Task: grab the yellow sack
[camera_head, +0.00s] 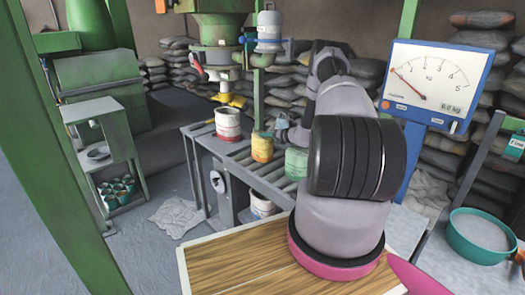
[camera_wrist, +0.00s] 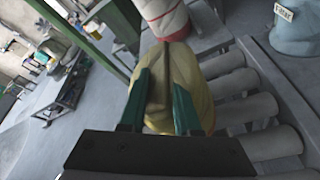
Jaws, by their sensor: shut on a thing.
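The yellow sack (camera_head: 262,148) stands on the roller conveyor in the head view, between a white-and-red container and a green sack. In the wrist view the yellow sack (camera_wrist: 178,62) fills the space between my two green fingers. My gripper (camera_wrist: 161,82) is shut on it, one finger against each side. The sack's lower part is hidden behind the fingers and the dark gripper body. Whether it touches the rollers cannot be told.
The roller conveyor (camera_wrist: 262,108) runs beside the sack. A white-and-red container (camera_head: 228,124) stands close on the left, and a green sack (camera_head: 296,164) on the right. A dial scale (camera_head: 428,82) stands at the right. A wooden tabletop (camera_head: 235,262) is in front.

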